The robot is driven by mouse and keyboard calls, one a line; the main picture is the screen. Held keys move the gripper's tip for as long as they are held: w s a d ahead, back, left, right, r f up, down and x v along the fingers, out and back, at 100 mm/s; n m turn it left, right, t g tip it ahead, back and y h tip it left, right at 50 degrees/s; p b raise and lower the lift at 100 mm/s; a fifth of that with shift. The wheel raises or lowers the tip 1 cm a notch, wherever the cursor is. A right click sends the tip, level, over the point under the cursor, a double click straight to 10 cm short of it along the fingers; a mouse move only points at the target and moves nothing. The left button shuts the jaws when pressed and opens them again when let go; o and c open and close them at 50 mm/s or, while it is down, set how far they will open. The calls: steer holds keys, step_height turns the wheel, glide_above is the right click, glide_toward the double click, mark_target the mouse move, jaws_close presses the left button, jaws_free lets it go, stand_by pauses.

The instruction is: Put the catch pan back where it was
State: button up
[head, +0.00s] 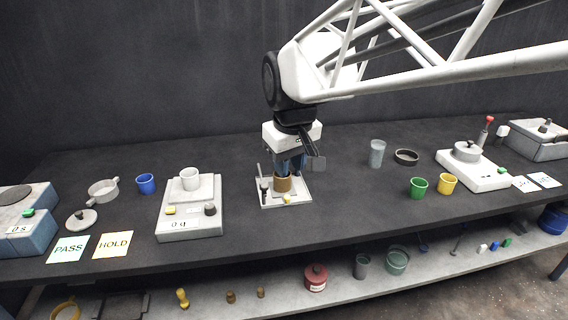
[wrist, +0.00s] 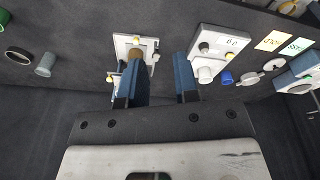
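My gripper (head: 290,167) points down above the middle of the bench, just over a small white stand (head: 301,197). Its two blue fingers stand apart with nothing between them in the wrist view (wrist: 160,70). A brown cylinder (head: 283,185) stands on the white stand; the left finger partly covers it in the wrist view (wrist: 135,52). A shallow grey two-handled pan (head: 103,191), which may be the catch pan, sits on the bench at the left, away from my gripper. A grey lid (head: 81,220) lies near it. I cannot tell for sure which vessel is the catch pan.
A white scale (head: 190,221) bears a white cup (head: 190,179). A blue cup (head: 146,184) stands left of it. At right are a clear beaker (head: 377,153), a dark ring (head: 406,157), green (head: 418,188) and yellow (head: 447,184) cups, and a white machine (head: 485,183). The bench front is mostly clear.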

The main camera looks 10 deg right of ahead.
steer(key=s+d+f+m, duration=0.2)
steer(key=s+d+f, duration=0.1)
steer(key=s, duration=0.5)
steer(key=s+d+f+m, duration=0.2)
steer(key=s+d+f, duration=0.1)
steer(key=s, duration=0.6)
steer(key=shift+d+f+t, duration=0.3)
steer(key=shift+d+f, duration=0.05)
steer(key=shift+f, duration=0.35)
